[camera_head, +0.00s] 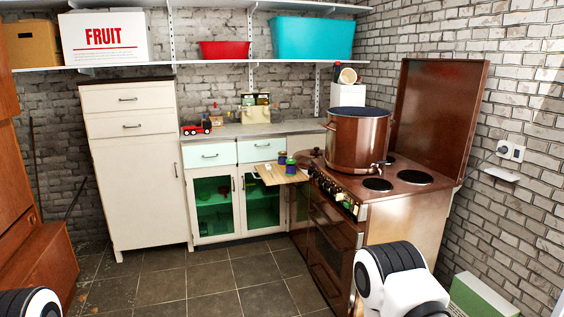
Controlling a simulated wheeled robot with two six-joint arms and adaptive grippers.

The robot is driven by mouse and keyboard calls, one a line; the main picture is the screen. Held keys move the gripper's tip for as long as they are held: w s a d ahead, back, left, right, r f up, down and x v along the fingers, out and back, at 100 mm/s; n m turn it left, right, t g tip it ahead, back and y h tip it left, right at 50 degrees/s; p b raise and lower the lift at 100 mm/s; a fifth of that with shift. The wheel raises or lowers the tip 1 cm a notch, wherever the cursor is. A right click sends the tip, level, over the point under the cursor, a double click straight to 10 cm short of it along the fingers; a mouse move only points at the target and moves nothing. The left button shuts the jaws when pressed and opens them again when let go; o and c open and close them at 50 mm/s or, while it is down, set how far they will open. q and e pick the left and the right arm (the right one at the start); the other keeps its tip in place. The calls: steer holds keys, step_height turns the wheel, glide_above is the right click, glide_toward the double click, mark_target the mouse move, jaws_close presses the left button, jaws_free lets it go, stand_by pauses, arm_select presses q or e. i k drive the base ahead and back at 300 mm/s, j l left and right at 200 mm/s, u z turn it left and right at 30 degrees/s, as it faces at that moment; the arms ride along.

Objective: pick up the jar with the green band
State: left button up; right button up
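A small jar with a green band (291,167) stands on a light wooden board (272,179) by the left front corner of the brown stove. A second small dark jar (282,158) stands just behind it, to the left. The jars are small in the picture, so their details are hard to tell. White and black links of my arms show at the bottom left and bottom right edges. Neither gripper shows, and nothing of mine is near the jars.
A large copper-brown pot (357,141) stands on the stove (408,190), right of the jars. Behind is a counter (255,129) with a red toy truck (197,127) and several small items. A tall white cabinet (134,170) is at left. The tiled floor (215,280) in front is clear.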

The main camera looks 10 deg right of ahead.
mark_target(290, 168)
steer(key=i+z, duration=0.25)
steer(key=i, duration=0.75)
